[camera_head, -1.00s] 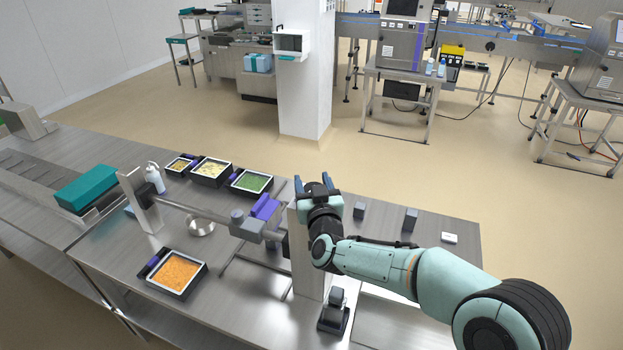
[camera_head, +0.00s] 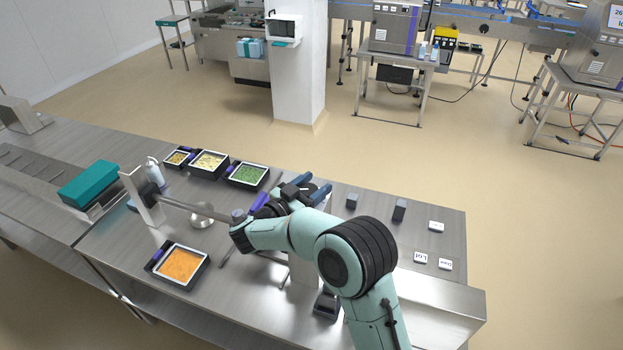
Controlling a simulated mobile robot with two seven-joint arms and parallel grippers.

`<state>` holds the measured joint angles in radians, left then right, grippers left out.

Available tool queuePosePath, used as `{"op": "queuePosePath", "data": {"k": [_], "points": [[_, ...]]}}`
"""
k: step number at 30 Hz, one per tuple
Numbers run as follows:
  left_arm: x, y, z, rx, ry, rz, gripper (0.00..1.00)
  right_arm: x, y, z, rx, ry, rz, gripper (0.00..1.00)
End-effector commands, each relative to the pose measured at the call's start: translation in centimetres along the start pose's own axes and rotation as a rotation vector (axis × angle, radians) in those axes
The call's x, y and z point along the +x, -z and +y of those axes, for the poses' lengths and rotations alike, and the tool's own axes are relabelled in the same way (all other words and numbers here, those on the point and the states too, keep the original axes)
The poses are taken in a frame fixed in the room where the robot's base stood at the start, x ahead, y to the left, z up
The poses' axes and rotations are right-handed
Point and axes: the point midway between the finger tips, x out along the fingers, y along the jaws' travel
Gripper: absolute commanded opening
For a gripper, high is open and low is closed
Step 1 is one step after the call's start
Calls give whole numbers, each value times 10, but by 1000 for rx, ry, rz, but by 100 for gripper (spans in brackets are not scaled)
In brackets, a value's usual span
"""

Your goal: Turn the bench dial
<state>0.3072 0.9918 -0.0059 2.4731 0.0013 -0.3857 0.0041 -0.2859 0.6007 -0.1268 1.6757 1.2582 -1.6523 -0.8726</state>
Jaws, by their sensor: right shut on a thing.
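My right gripper (camera_head: 309,187), with blue fingertips, is at the sealing frame near the middle of the bench. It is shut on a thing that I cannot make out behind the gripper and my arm. I cannot pick out the bench dial for certain. The sealing frame has a metal post (camera_head: 147,200) at its left and a horizontal bar (camera_head: 190,206) running towards the gripper. A purple part (camera_head: 259,203) shows just left of the gripper, partly covered by my arm. My left gripper is not in view.
An orange-filled tray (camera_head: 180,265) is at the front left; several filled trays, one green (camera_head: 247,175), stand at the back. A metal bowl (camera_head: 202,216) lies between. Dark blocks (camera_head: 399,210) and white cards (camera_head: 445,264) are at right. A black device (camera_head: 327,303) sits in front.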

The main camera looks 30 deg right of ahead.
Motion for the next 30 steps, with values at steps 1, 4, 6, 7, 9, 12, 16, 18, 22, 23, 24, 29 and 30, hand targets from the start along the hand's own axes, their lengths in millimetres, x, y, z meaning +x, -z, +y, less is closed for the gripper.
{"op": "queuePosePath", "data": {"k": [1,4,6,7,9,12,16,18,22,23,24,29,30], "points": [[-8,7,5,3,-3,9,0,0,4,-3,4,-46,2,28],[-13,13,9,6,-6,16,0,0,4,-1,5,-141,2,28],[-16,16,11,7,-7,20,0,0,3,1,5,-208,1,28],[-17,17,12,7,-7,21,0,0,2,1,4,-236,2,28],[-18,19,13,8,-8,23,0,-1,2,3,5,-302,1,28],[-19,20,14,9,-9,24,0,-1,1,5,6,-392,1,28],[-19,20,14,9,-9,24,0,-2,1,7,6,-499,4,28],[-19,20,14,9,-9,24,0,-3,1,8,7,-551,4,28],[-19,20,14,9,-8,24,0,-4,1,9,6,-632,4,28],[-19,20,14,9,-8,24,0,-4,1,9,7,-648,4,28],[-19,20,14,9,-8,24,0,-4,1,10,7,-668,4,28],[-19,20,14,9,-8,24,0,-4,1,11,6,-728,3,28],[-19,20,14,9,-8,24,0,-5,1,11,7,-737,3,28]]}}
